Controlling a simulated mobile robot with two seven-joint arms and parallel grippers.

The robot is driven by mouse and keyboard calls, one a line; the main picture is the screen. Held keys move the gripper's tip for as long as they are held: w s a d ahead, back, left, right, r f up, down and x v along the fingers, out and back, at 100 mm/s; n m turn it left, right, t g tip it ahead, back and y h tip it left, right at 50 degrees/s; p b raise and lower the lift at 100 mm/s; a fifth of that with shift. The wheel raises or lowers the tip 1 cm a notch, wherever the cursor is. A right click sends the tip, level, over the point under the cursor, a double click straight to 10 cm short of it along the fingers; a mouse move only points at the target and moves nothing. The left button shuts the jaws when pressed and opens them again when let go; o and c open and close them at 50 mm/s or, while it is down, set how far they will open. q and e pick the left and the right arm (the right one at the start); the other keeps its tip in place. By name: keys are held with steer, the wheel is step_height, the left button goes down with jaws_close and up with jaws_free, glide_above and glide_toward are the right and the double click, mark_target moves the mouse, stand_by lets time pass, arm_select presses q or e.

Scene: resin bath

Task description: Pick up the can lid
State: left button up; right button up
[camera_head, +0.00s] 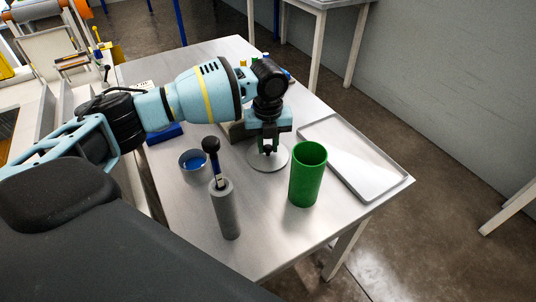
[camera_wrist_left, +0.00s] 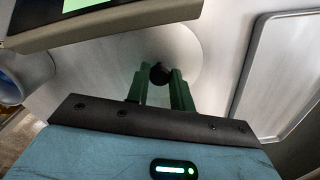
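The can lid (camera_head: 274,166) is a flat grey disc with a small black knob at its centre, on the table under my left gripper. My left gripper (camera_head: 268,149) points straight down over it, with a green finger on each side of the knob. In the left wrist view the lid (camera_wrist_left: 190,55) lies beyond the fingertips of the gripper (camera_wrist_left: 159,76), and the knob shows between them. The gap is about as wide as the knob, so I cannot tell whether the fingers press on it. My right gripper is not in view.
A tall green can (camera_head: 308,178) stands just right of the lid, and a white tray (camera_head: 375,178) lies beyond. On the left are a bowl of blue liquid (camera_head: 193,164) and a grey cylinder (camera_head: 227,212) holding a black-knobbed tool. A box (camera_wrist_left: 110,18) stands behind the lid.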

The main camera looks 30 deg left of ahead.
mark_target(268, 146)
arm_select(q)
jaws_close()
steer(key=shift+r, duration=0.1)
step_height(268, 146, up, 18)
steer(key=shift+p, duration=0.4)
